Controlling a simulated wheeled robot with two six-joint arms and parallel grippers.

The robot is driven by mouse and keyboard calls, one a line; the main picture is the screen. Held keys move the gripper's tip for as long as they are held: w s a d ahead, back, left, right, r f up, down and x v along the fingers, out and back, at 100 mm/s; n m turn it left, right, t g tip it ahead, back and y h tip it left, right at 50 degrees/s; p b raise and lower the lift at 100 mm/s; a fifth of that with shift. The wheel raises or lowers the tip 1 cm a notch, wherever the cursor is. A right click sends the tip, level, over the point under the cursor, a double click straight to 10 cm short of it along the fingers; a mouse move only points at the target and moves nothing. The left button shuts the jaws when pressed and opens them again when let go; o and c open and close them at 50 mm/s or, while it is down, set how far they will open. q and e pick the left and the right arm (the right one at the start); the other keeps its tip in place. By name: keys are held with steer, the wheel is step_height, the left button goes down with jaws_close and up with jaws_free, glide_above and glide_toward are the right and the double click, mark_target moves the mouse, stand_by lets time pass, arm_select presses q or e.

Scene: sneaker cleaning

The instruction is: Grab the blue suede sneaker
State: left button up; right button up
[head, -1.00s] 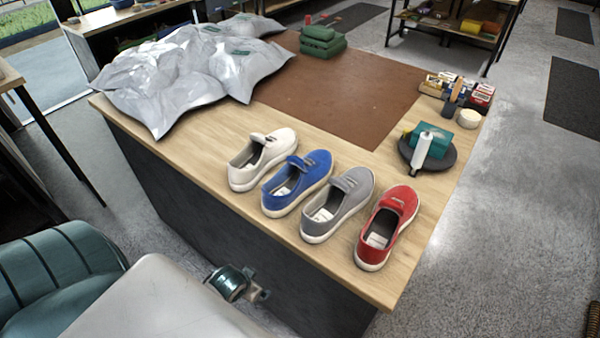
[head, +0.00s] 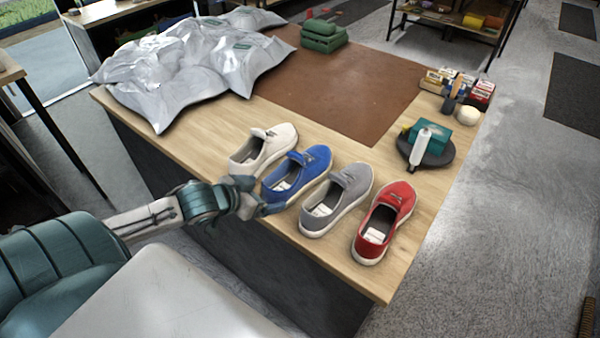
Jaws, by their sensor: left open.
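The blue suede sneaker (head: 306,169) stands on the wooden table in the head view, second from the left in a row of shoes. My left gripper (head: 266,203) is open at the near heel end of the blue sneaker, by the table's front edge. It covers part of the heel, and I cannot tell whether it touches the shoe. My right gripper is not in view.
A white sneaker (head: 270,143) stands close on the left, a grey sneaker (head: 345,193) close on the right, then a red sneaker (head: 386,222). Silver bags (head: 165,85) lie at the back left. A dark round tray (head: 441,158) with a teal box (head: 431,134) stands at the right. The brown mat (head: 340,95) is mostly bare.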

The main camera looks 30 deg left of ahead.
mark_target(294, 165)
arm_select(q)
steer(key=shift+t+h, duration=0.6)
steer(key=shift+h, duration=0.1)
steer(key=w, duration=0.2)
steer(key=w+r+b, duration=0.1)
steer(key=w, duration=0.1)
steer(key=w+r+b, duration=0.1)
steer(key=w, duration=0.2)
steer(key=shift+a+r, duration=0.25)
steer(key=shift+a, duration=0.15)
steer(key=shift+w+d+f, duration=0.2)
steer(key=shift+w+f, duration=0.1)
steer(key=shift+w, duration=0.25)
steer(key=shift+w+d+f+m, duration=0.15)
steer(key=shift+w+m, duration=0.1)
steer(key=shift+m, duration=0.05)
steer(key=shift+w+d+f, duration=0.2)
steer(key=shift+w+f, duration=0.05)
steer(key=shift+w, duration=0.3)
steer(key=p+x, duration=0.1)
steer(key=x, duration=0.1)
steer(key=shift+w+f, duration=0.2)
steer(key=shift+w, duration=0.1)
steer(key=shift+w+d+f, duration=0.15)
steer(key=shift+w+f, duration=0.15)
steer(key=shift+w, duration=0.1)
